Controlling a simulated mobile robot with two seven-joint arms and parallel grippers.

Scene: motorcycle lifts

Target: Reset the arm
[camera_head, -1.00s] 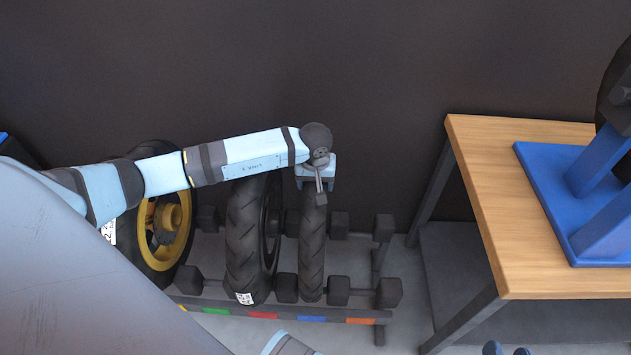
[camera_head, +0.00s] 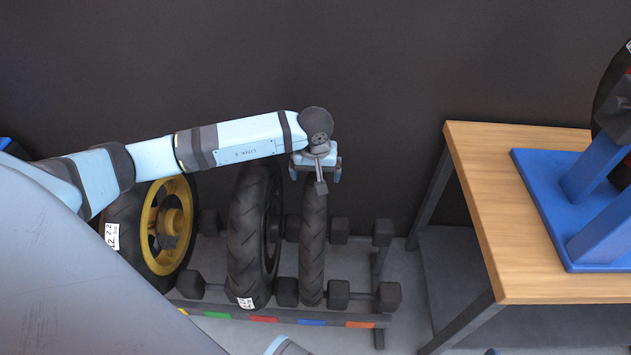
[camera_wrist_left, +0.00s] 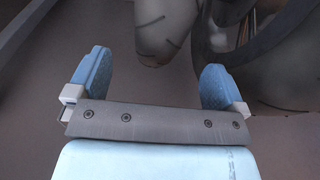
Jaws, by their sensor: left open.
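My left arm comes in from the left in the head view and reaches across above the tire rack. Its left gripper (camera_head: 316,170) hangs over the top of the narrow right-hand tire (camera_head: 313,250). In the left wrist view the two blue fingers of the left gripper (camera_wrist_left: 156,85) stand wide apart with nothing between them. A dark round tire-like shape (camera_wrist_left: 230,35) lies beyond the fingertips, partly cut off by the frame. Only a small light-blue piece of what may be my other arm shows at the bottom edge of the head view; my right gripper is not visible.
A rack (camera_head: 280,316) with coloured tags holds a wider black tire (camera_head: 246,235) and a yellow-rimmed wheel (camera_head: 165,228). A wooden table (camera_head: 490,205) with a blue stand (camera_head: 545,195) is at the right. A dark wall (camera_head: 400,60) rises behind.

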